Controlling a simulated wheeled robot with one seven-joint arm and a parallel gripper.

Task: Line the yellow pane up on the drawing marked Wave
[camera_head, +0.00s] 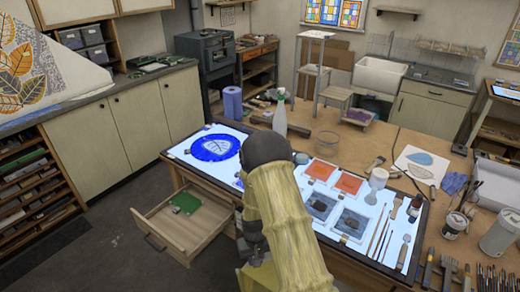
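I cannot make out a yellow pane in the head view, and I cannot read any mark saying Wave. My arm crosses the middle of the lit light table (181,151) and hides part of its surface. My gripper does not show, so I cannot tell what it holds. A round blue piece with a pale leaf shape (212,148) lies at the left end of the light table. Right of my arm lie two orange panes (321,170) (348,184) and two grey panes (320,207) (352,223).
Brushes (381,232) lie at the table's right end. A white bottle (280,118) and a blue roll (232,103) stand behind it. A paper with a blue leaf shape (420,165) lies at right. An open drawer (186,225) with a green item juts out at lower left.

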